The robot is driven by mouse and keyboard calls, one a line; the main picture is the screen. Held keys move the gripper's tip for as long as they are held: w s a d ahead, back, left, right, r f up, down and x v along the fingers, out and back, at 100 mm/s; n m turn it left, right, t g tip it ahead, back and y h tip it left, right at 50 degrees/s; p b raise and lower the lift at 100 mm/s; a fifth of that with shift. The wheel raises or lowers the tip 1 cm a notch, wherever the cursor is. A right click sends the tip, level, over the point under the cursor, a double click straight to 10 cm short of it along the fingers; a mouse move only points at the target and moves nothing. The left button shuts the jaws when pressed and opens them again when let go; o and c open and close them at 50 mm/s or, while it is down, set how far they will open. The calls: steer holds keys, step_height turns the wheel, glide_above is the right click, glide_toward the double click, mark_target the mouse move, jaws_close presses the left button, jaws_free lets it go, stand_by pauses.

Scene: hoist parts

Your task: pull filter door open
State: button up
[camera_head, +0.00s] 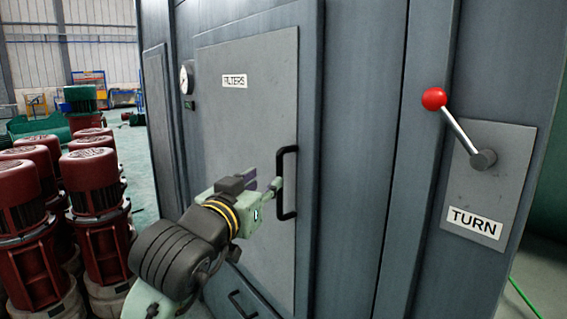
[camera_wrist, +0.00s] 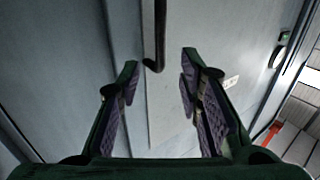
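The filter door (camera_head: 245,120) is a grey panel labelled FILTERS on the front of a large cabinet, and it looks shut. Its black bar handle (camera_head: 284,205) stands upright near the door's right edge. In the wrist view the handle (camera_wrist: 160,30) enters from the top and ends between the fingertips. My gripper (camera_head: 263,181) is just left of the handle, pointing at it. In the wrist view my gripper (camera_wrist: 159,62) is open, with a finger on each side of the handle's end. I cannot tell whether either finger touches it. The gripper holds nothing.
A red-knobbed lever (camera_head: 458,128) on a TURN plate (camera_head: 475,222) is to the right. A gauge (camera_head: 186,78) is left of the door. A lower black handle (camera_head: 240,304) sits below it. Several red motors (camera_head: 95,185) crowd the floor at left.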

mark_target(279, 168)
steer(key=p+x, duration=0.2)
steer(key=x, duration=0.8)
steer(key=shift+d+p, duration=0.1)
steer(key=shift+p, duration=0.3)
jaws_close()
